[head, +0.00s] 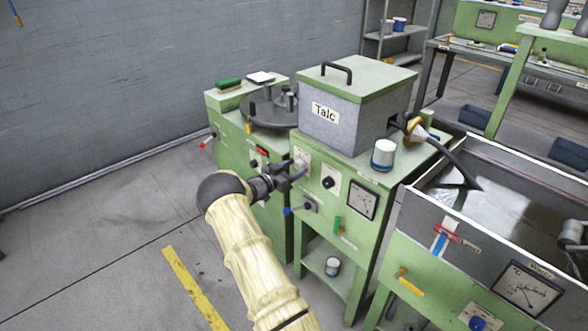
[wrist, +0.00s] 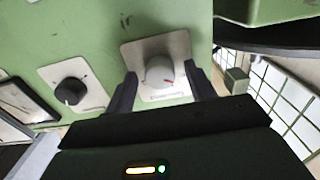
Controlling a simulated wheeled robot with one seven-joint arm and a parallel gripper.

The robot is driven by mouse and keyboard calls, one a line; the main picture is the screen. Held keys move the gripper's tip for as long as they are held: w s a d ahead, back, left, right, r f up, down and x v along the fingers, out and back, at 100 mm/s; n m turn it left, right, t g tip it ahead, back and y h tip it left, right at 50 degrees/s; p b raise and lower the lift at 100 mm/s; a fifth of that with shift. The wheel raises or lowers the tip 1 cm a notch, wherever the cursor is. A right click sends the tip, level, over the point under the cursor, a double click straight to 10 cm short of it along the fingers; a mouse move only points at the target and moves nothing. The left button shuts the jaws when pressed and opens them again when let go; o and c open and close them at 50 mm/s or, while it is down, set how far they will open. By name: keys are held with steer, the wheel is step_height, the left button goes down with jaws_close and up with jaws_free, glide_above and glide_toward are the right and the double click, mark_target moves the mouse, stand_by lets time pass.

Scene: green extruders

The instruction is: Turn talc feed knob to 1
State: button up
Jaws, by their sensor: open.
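The Talc machine (head: 324,112) is a green cabinet with a grey hopper labelled "Talc". In the head view this plate (head: 302,157) is partly hidden by my gripper (head: 290,173). My gripper is open in front of the panel. In the wrist view its two dark fingers (wrist: 160,84) stand on either side of the grey knob, and contact cannot be told.
A black knob (head: 328,182), also in the wrist view (wrist: 70,91), and a gauge (head: 362,200) are beside it. A green machine with a dark disc (head: 268,108) stands left, a water trough (head: 505,196) right. Floor at left is clear.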

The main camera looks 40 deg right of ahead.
steer(key=c, duration=1)
steer(key=shift+m+b, duration=0.4)
steer(key=m+b, duration=0.3)
steer(key=shift+f+m+b, duration=0.2)
steer(key=shift+m+b, duration=0.2)
steer(key=shift+r+m+b, duration=0.15)
steer(key=shift+m+b, duration=1.1)
steer(key=shift+m, duration=0.35)
steer(key=o, duration=1)
